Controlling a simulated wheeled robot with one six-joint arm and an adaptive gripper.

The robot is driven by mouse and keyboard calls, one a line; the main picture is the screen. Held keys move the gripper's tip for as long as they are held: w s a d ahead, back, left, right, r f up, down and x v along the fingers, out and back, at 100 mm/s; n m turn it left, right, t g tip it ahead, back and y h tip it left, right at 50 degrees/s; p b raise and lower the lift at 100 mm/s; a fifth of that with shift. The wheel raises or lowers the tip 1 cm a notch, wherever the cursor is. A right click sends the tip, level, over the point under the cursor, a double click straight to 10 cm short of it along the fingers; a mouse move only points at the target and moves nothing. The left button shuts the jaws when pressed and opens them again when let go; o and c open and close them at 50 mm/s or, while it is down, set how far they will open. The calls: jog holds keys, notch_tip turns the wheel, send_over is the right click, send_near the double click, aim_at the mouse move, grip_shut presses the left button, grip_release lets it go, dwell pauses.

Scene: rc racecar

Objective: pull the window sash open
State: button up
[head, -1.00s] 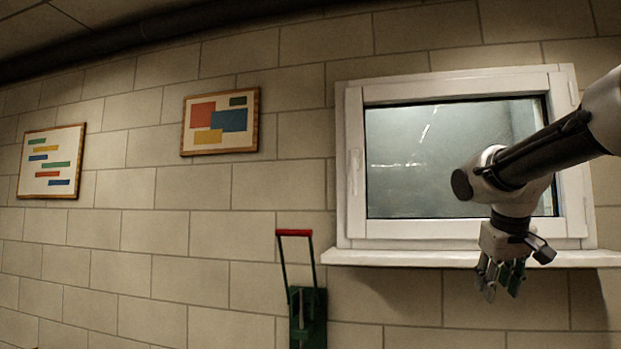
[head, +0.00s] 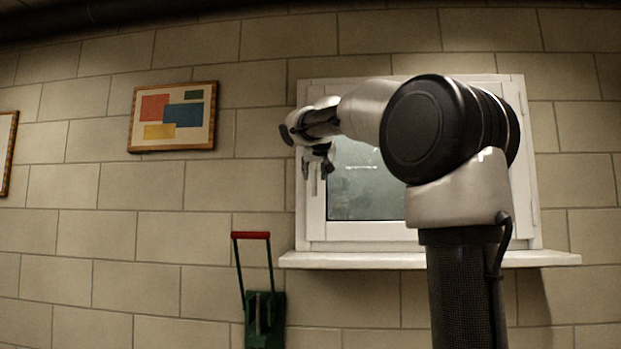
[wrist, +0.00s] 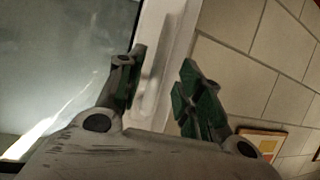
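The window sash (head: 365,231) is a white frame around a grey-green pane, seated flat in the white outer window frame. Its white handle (wrist: 152,80) is upright on the left stile and shows between the two fingers in the wrist view. My gripper (wrist: 160,92) is open with nothing clamped, one finger over the pane side and the other over the wall side. In the head view my gripper (head: 318,168) hangs at the left stile and hides most of the handle. Whether a finger touches the handle I cannot tell.
A white sill (head: 350,261) juts out below the window. A green device with a red-topped handle (head: 264,318) stands against the wall, below left. A framed picture (head: 172,117) hangs to the left. My arm covers much of the right pane.

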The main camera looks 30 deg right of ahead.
aim_at(315, 175)
jog(key=x, duration=0.4)
jog(key=shift+d+f, duration=0.1)
grip_shut()
